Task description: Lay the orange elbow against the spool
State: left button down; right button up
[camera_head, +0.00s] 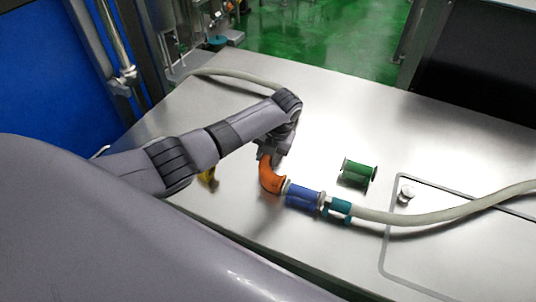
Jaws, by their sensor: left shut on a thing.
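The orange elbow (271,178) is a short bent pipe piece on the metal table. My left gripper (268,152) comes down from above and is shut on the elbow's upper end. The elbow's lower end faces the left end of the blue spool (303,196). They look end to end, but I cannot tell whether they touch. A green spool (358,174) stands apart to the right. The gripper's fingers are partly hidden by my wrist. My right gripper is not in view.
A teal clamp (337,207) sits at the blue spool's right end, where a pale hose (430,216) runs off right. A yellow piece (207,178) is partly hidden under my left arm. A small silvery knob (406,191) stands right. The table's far middle (340,115) is clear.

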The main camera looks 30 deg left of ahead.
pick_arm(q)
jog(key=shift+f, duration=0.15)
jog(key=c, duration=0.7)
grip_release()
jog(key=shift+o, duration=0.2)
jog(key=v, duration=0.7)
